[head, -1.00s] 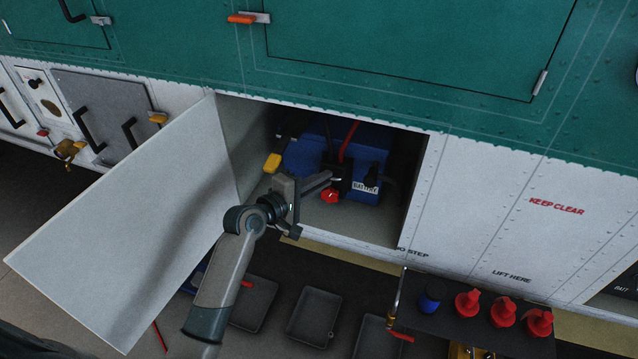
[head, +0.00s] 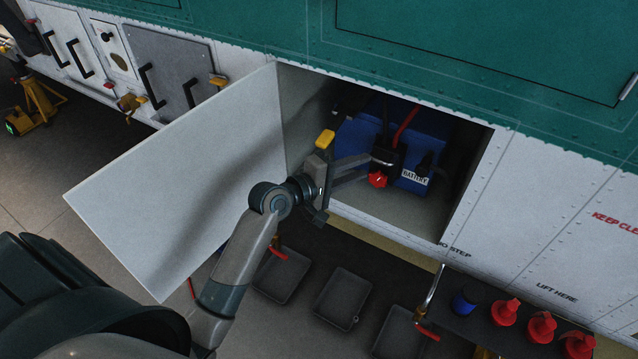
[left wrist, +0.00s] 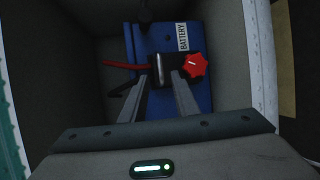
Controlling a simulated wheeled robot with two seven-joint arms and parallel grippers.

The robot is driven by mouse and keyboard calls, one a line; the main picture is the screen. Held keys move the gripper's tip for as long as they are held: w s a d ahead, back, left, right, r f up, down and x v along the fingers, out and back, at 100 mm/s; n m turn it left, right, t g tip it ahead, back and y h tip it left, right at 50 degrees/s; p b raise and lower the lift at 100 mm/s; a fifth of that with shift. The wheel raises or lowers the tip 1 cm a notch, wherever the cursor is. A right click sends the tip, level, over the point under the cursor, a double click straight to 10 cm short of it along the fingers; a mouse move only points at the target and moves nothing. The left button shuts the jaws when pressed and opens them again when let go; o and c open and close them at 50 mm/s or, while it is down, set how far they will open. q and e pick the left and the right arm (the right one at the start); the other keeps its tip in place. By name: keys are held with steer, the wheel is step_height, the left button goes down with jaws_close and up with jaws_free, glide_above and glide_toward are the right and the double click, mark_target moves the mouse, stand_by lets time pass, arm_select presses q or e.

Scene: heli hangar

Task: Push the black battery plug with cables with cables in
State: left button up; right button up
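The black battery plug (head: 388,152) sits against the front of the blue battery (head: 425,137), inside the open compartment. A red knob (head: 378,180) is at its lower front, and it also shows in the left wrist view (left wrist: 194,65). A red cable (head: 406,124) and a dark cable rise from the plug. My left gripper (head: 368,168) reaches in from the left with its fingers spread. In the left wrist view the fingertips (left wrist: 162,76) are on either side of the plug's metal-edged front. Contact there is hard to tell. My right gripper is out of view.
The white compartment door (head: 190,185) hangs open left of my left arm. The compartment's right wall is close to the battery. Below are dark trays (head: 343,298) and a shelf with red-capped bottles (head: 504,312) and a blue cap (head: 464,300).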

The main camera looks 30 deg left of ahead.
arm_select(q)
steer(key=b+v, duration=0.2)
steer(key=v, duration=1)
steer(key=a+f+m+g+y, duration=0.1)
steer(key=a+f+g+y, duration=0.1)
steer(key=f, duration=1.4)
steer(key=a+f+m+g+y, duration=0.1)
steer(key=a+f+g+y, duration=0.15)
steer(key=f, duration=1.25)
steer(key=s+f+m+g, duration=0.1)
steer(key=s+f, duration=0.3)
steer(key=f, duration=0.3)
steer(key=s+f+m+g, duration=0.1)
steer(key=s+f+m, duration=0.1)
steer(key=s+f, duration=0.35)
steer(key=s+d+f+m+g+y, duration=0.2)
steer(key=s+f+m+g, duration=0.15)
steer(key=s+f, duration=1.1)
steer(key=s+d+f+m+g, duration=0.1)
steer(key=s+f+m, duration=0.3)
steer(key=s, duration=0.7)
steer(key=s+d+f+m+g, duration=0.2)
steer(key=s+f+m, duration=0.2)
steer(key=s+f, duration=0.3)
steer(key=s, duration=0.4)
steer(key=shift+s+d+f+b, duration=0.2)
steer(key=shift+d+f+b, duration=0.05)
steer(key=shift+d+b, duration=0.05)
steer(key=shift+w, duration=0.1)
